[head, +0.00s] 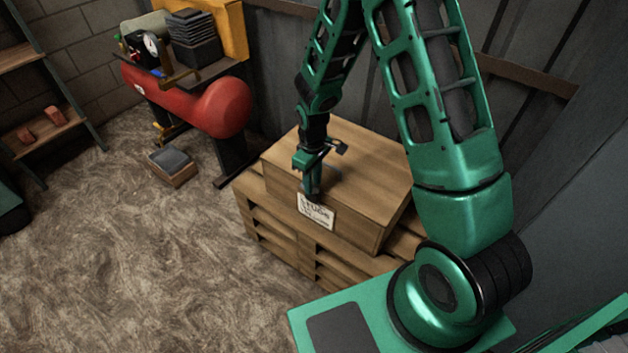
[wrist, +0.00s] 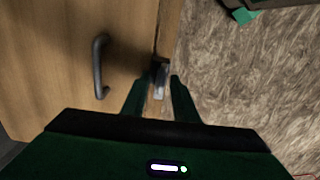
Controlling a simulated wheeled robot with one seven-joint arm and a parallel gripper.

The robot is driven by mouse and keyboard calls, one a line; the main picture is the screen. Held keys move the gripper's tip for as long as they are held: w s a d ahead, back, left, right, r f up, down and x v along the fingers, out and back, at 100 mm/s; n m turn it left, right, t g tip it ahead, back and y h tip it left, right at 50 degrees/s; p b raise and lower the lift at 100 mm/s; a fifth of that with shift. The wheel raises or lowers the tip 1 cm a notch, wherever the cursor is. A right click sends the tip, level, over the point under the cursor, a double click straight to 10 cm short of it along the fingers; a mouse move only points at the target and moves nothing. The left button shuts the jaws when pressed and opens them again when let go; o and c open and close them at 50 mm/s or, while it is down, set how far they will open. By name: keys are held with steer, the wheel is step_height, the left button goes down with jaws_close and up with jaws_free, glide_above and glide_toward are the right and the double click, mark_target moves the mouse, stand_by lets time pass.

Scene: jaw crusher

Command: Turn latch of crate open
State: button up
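The wooden crate (head: 345,170) sits on a pallet, with a white label (head: 316,211) on its front. In the wrist view the crate's wooden lid (wrist: 50,60) fills the left side and carries a dark bar handle (wrist: 100,68). A small metal latch (wrist: 161,80) sits at the lid's edge. My gripper (wrist: 159,82) is over this edge, its two fingers apart, one on each side of the latch. Gaps seem to show beside the latch; contact cannot be told. In the head view my gripper (head: 312,193) is above the label and hides the latch.
The wooden pallet (head: 270,226) is under the crate. A red tank (head: 190,98) stands behind to the left, with a small box (head: 171,166) on the floor before it. A grey wall is close behind the crate. The floor at front left is clear.

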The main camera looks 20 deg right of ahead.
steer(key=shift+r, duration=0.1)
step_height(320, 180, up, 11)
steer(key=shift+f, duration=0.2)
stand_by(0.4)
stand_by(0.3)
